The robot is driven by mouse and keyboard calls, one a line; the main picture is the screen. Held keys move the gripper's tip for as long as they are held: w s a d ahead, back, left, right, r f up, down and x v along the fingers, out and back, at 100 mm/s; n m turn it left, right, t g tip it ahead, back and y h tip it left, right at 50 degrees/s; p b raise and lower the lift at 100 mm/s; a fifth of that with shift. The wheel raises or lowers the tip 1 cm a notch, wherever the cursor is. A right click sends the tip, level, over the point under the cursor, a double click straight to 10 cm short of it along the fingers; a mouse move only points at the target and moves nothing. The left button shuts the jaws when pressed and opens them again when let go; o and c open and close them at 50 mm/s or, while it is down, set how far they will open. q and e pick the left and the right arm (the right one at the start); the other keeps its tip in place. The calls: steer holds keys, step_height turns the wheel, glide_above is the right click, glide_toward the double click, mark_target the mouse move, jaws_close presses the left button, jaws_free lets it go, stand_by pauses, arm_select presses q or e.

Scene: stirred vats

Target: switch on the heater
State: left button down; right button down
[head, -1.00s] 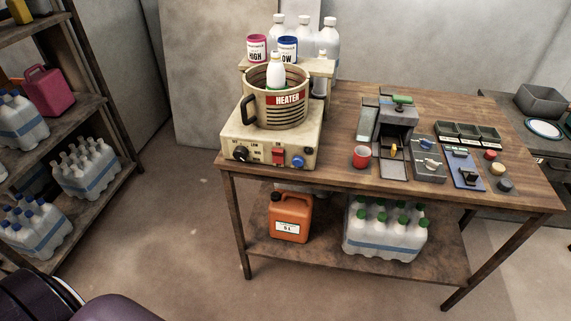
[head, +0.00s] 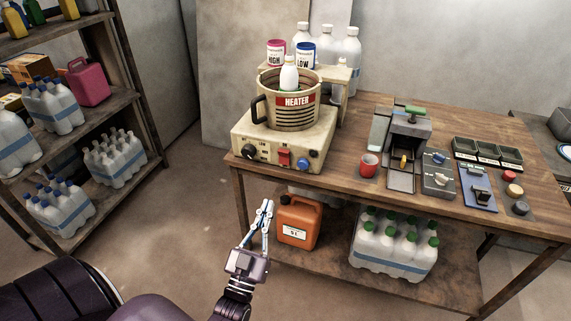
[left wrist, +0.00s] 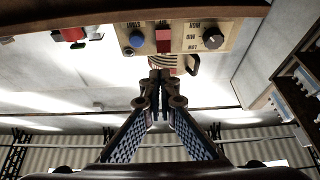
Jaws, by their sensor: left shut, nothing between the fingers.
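The heater (head: 246,133) is a cream box at the table's left front corner, with a pot labelled HEATER (head: 311,112) on top. Its front panel has a black knob (head: 249,151), a red switch (head: 284,158) and a blue button (head: 303,162). In the left wrist view the panel appears upside down, with the blue button (left wrist: 136,40), red switch (left wrist: 163,41) and black knob (left wrist: 213,38). My left gripper (head: 266,205) is shut and empty, below and in front of the panel, apart from it. It also shows in the left wrist view (left wrist: 159,77). My right gripper is out of view.
A white bottle (head: 289,74) stands in the pot. A red cup (head: 369,165) and a grey machine (head: 408,135) stand to the right on the table (head: 345,185). An orange canister (head: 298,222) is on the lower shelf near my gripper. Shelving (head: 137,75) stands at left.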

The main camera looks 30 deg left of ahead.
arm_select(q)
glide_toward(286, 154)
steer(key=x, duration=0.7)
steer(key=shift+r, duration=0.2)
steer(key=r+p, duration=0.1)
steer(key=p, duration=0.1)
steer(key=shift+w+g+p, duration=0.2)
steer(key=shift+g+p, duration=0.2)
steer(key=shift+w, duration=0.1)
steer(key=shift+f, duration=0.3)
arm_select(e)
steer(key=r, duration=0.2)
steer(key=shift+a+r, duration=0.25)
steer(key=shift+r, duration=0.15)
arm_select(q)
steer(key=shift+f, duration=0.1)
